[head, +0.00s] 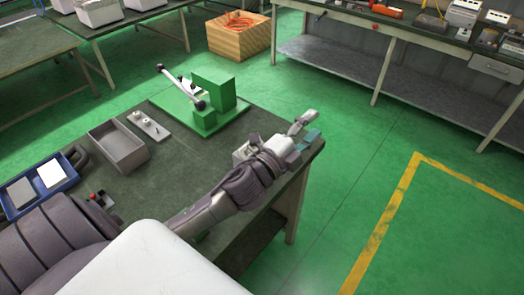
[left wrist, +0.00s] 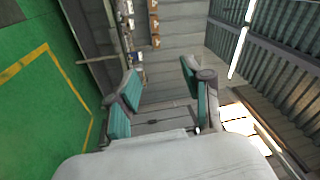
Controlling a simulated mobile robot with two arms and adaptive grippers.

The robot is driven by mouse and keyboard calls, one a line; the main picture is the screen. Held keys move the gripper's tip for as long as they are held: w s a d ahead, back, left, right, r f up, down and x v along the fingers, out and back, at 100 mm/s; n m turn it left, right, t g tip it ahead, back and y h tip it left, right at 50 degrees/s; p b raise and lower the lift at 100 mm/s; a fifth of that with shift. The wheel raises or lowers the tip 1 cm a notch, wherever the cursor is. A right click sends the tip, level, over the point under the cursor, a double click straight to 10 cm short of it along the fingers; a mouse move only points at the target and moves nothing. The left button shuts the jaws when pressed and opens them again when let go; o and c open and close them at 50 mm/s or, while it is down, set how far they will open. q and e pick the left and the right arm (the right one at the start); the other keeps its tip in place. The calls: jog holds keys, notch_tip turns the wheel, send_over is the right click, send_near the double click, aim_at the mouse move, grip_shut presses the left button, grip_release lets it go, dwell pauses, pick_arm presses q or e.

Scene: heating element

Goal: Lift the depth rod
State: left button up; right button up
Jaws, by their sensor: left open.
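A green fixture (head: 212,92) stands on a green base plate near the far edge of the dark table (head: 200,160). A pale rod (head: 180,86) with dark ball ends lies tilted across the fixture's left side; I cannot tell for sure that it is the depth rod. My left gripper (head: 306,129) is over the table's right corner, to the right of the fixture and apart from it. In the left wrist view its two teal-padded fingers (left wrist: 158,78) are spread with nothing between them. My right gripper is not in view.
A grey open box (head: 118,148), a light strip with small pegs (head: 148,125) and a blue tray (head: 40,184) are on the table's left. A wooden crate (head: 238,38) stands on the floor beyond. The table is clear between the box and my arm.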

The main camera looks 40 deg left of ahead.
pick_arm(q)
jog(key=w+d+r+m+g+h, duration=0.1)
jog(key=d+r+m+g+h, duration=0.35)
jog(key=m+h, duration=0.75)
jog(key=a+f+m+g+y, duration=0.55)
jog(key=m+g, duration=0.55)
jog(key=m, duration=0.8)
jog(key=s+a+m+g+y, duration=0.1)
jog(key=s+a+y, duration=0.15)
jog(key=a, duration=0.55)
jog(key=s+a+m+g+y, duration=0.1)
jog(key=a+g+y, duration=0.15)
jog(key=a, duration=0.65)
jog(key=shift+t+y, duration=0.25)
jog(key=shift+t, duration=0.25)
jog(key=p+x, duration=0.2)
jog(key=x, duration=0.4)
jog(key=p+x, duration=0.2)
jog(key=x, duration=0.5)
jog(key=shift+s+d+f, duration=0.15)
jog(key=shift+s+d, duration=0.05)
jog(key=shift+d+f, duration=0.1)
jog(key=shift+f, duration=0.45)
grip_shut()
